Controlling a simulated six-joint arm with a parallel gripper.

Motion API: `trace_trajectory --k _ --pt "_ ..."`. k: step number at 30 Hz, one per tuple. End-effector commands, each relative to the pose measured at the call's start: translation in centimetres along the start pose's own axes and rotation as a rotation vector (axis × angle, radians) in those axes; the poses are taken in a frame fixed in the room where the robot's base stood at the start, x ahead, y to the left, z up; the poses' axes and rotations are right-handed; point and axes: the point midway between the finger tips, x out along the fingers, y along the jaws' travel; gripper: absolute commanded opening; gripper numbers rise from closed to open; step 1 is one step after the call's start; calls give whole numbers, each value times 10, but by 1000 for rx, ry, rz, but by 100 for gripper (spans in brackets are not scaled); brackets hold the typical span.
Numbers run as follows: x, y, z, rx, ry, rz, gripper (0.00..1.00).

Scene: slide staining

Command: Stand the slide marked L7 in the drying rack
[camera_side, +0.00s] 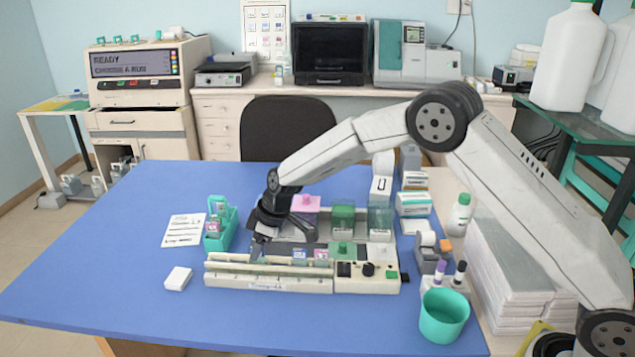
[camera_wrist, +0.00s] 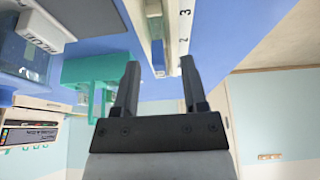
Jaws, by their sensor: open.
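My gripper (camera_side: 262,238) is open at the left end of the white staining station. In the wrist view its two fingers (camera_wrist: 160,82) are apart with nothing held between the tips. A narrow pale piece (camera_wrist: 158,57), perhaps a slide edge, lies just beyond the tips. Two slides with coloured labels, one bluish (camera_side: 299,256) and one pink (camera_side: 321,256), stand at the station; I cannot read L7 on either. A long white slotted rail (camera_side: 268,283) runs along the front; its numbers (camera_wrist: 184,28) show in the wrist view. A teal rack (camera_side: 214,243) holding slides stands left of my gripper.
A green-lidded jar (camera_side: 343,220) and a pink-lidded one (camera_side: 305,204) stand behind the station. A white block (camera_side: 178,278) and a written sheet (camera_side: 184,230) lie at left. A teal cup (camera_side: 444,316) stands front right. The blue mat (camera_side: 90,275) is clear at left.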

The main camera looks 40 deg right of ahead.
Motion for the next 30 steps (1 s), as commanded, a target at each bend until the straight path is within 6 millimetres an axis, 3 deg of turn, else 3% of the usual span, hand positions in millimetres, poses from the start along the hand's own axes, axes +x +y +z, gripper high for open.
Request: trace_trajectory --k 15,30 --pt "-57 0 0 0 2 1 55" --pt "-66 0 0 0 1 1 55"
